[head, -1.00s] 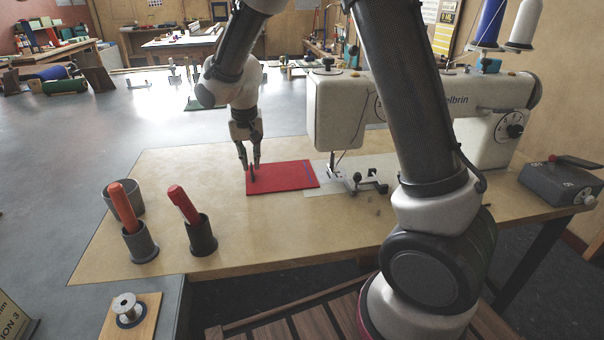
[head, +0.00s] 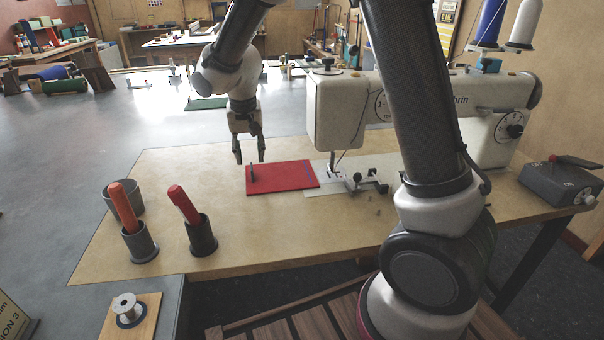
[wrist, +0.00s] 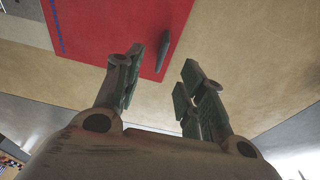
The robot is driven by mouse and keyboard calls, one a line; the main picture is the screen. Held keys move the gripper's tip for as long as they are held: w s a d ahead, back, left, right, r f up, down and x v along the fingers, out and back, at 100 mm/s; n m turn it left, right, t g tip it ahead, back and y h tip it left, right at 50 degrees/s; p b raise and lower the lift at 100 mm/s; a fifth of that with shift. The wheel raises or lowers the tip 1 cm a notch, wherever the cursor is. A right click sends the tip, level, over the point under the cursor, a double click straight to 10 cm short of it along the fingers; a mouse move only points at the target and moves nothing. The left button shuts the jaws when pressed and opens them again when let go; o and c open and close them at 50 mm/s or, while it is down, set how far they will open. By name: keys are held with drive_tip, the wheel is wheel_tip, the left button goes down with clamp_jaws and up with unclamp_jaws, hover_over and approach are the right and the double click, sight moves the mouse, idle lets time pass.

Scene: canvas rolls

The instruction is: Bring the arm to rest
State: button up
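My gripper (head: 249,160) hangs fingers down above the wooden table top, beside and above the red cloth piece (head: 289,177). Its fingers are apart with nothing between them. In the wrist view my gripper (wrist: 157,95) also shows open and empty. A small dark peg (head: 252,172) stands on the left part of the red piece, apart from the fingers. The peg (wrist: 163,52) and the red piece (wrist: 95,30) also show in the wrist view.
A white sewing machine (head: 336,105) stands right of the red piece. Two grey cups (head: 200,238) (head: 140,244) hold red-orange sticks at the front left, with an empty-looking grey cup (head: 108,200) behind. A metal bobbin (head: 127,305) sits in front. The table's left-middle is clear.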

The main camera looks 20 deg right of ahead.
wheel_tip(320, 180, up, 10)
drive_tip(key=s, duration=0.2)
drive_tip(key=s+d+r+n+t, duration=0.1)
drive_tip(key=s+d+r, duration=0.1)
drive_tip(key=s+d, duration=0.9)
drive_tip(key=s+d+r+n+t, duration=0.1)
drive_tip(key=s+d+r, duration=0.1)
drive_tip(key=s+d, duration=0.8)
drive_tip(key=shift+s+d+r, duration=0.25)
drive_tip(key=shift+s+d, duration=0.1)
drive_tip(key=shift+s, duration=3)
